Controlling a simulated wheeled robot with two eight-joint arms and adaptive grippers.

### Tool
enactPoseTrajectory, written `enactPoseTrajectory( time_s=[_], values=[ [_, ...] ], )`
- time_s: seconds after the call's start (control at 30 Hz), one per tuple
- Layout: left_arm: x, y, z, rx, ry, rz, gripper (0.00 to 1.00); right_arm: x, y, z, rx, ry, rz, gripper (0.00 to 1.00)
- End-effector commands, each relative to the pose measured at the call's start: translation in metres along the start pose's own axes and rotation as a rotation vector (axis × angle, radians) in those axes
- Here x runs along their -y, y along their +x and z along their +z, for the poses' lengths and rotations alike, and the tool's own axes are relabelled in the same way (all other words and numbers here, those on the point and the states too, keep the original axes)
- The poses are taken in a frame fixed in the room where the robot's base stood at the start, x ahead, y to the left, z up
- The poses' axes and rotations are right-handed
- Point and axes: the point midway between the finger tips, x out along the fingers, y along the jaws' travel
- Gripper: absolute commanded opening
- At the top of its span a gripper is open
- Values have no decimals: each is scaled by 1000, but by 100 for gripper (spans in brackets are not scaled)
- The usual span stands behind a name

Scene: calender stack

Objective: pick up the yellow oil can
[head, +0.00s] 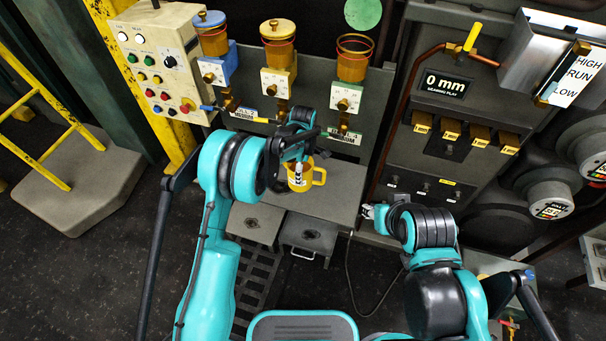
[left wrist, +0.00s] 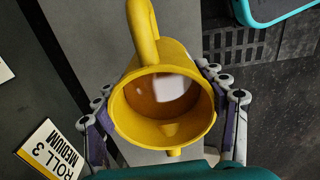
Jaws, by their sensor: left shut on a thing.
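The yellow oil can (head: 299,181) is at the grey ledge below the dispensers, with its handle to the right in the head view. In the left wrist view the can (left wrist: 196,128) is seen from above, with its open top, brown inside and handle showing. My left gripper (left wrist: 163,110) has a finger on each side of the can and is shut on it. In the head view this gripper (head: 296,160) partly covers the can. I cannot tell whether the can touches the ledge. My right gripper (head: 368,212) is away to the right, small in view, its jaws unclear.
The grey ledge (head: 338,190) has dispensers with valves above it, among them the right one (head: 353,62). A control box (head: 156,55) with buttons is at upper left. A panel (head: 440,120) with brass blocks is to the right. Open dark floor (head: 90,270) lies at lower left.

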Motion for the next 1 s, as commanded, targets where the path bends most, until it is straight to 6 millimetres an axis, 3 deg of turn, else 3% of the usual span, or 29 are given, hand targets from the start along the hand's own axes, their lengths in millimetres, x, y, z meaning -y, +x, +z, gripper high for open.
enactPoseTrajectory(
  time_s=[1.0],
  values=[
    [0, -142, 0, 0, 0, 0, 18, 0, -36, -26, 0, 0, 0, 40]
  ],
)
